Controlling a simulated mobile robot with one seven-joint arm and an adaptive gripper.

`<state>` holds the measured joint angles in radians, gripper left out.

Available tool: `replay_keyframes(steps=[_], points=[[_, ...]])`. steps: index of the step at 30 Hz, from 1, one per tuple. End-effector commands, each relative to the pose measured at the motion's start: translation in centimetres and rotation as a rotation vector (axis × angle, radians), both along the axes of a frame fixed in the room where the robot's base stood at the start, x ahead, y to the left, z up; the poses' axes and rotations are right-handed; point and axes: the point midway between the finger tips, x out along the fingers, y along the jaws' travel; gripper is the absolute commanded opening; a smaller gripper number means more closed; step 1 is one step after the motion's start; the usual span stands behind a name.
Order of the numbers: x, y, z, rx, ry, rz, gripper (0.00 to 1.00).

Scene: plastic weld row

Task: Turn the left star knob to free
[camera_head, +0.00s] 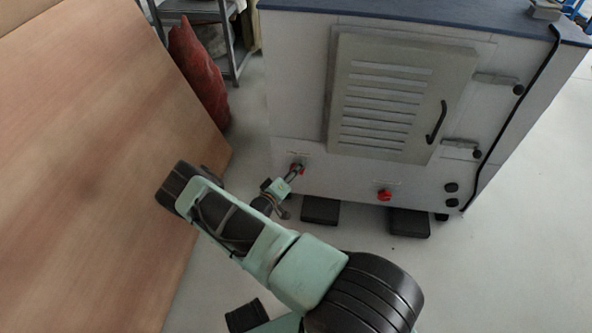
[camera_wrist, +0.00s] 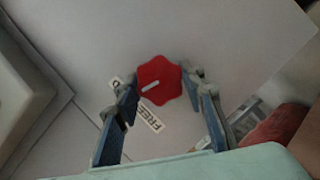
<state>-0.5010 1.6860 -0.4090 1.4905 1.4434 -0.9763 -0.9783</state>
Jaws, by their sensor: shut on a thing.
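The left star knob (camera_wrist: 166,84) is red with a white pointer line and sits between my fingertips in the wrist view. Its line points left and slightly down, between the FREE label (camera_wrist: 153,120) and a second label (camera_wrist: 116,81) partly hidden by my left finger. My gripper (camera_head: 293,175) is at the lower left of the cabinet front and is shut on the knob, one finger on each side.
The grey cabinet (camera_head: 300,70) has a louvred door (camera_head: 390,95) with a black handle (camera_head: 437,121). A second red knob (camera_head: 384,195) is to the right. A wooden panel (camera_head: 90,130) stands close on the left, with a red sack (camera_head: 197,75) behind it.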

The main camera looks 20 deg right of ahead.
Motion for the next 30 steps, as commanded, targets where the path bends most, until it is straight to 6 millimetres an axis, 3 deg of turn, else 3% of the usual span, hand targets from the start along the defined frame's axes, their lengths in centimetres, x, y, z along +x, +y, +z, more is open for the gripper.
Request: replay_keyframes(steps=[30], points=[[-0.14,-0.02,-0.63,-0.796,0.541,0.001,0.13]])
